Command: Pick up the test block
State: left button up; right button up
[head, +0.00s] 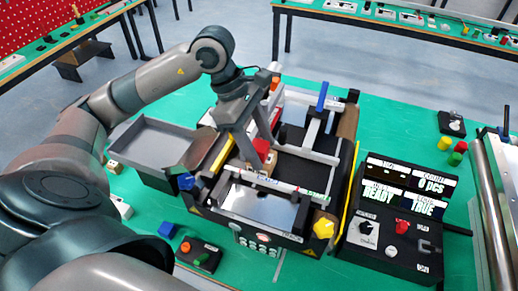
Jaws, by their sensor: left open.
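My left gripper (259,150) reaches down over the black machine (292,238) in the middle of the green table. Its fingers are apart. A small red block (262,147) shows between and just behind the fingers, inside the machine; it may be the test block. Whether the fingers touch it cannot be told, and its lower part is hidden. A loose blue cube (167,229) lies on the table at the machine's front left. My right gripper is not in view.
A grey tray (152,147) stands left of the machine. A black control box (388,240) with lit displays stands right of it, and a metal-sided conveyor (496,210) at the right edge. A blue-topped post (322,96) rises behind the gripper.

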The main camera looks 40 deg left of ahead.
pick_arm(q)
jog(key=c, duration=1.2)
jog(key=shift+o, duration=0.2)
jog(key=shift+r, duration=0.15)
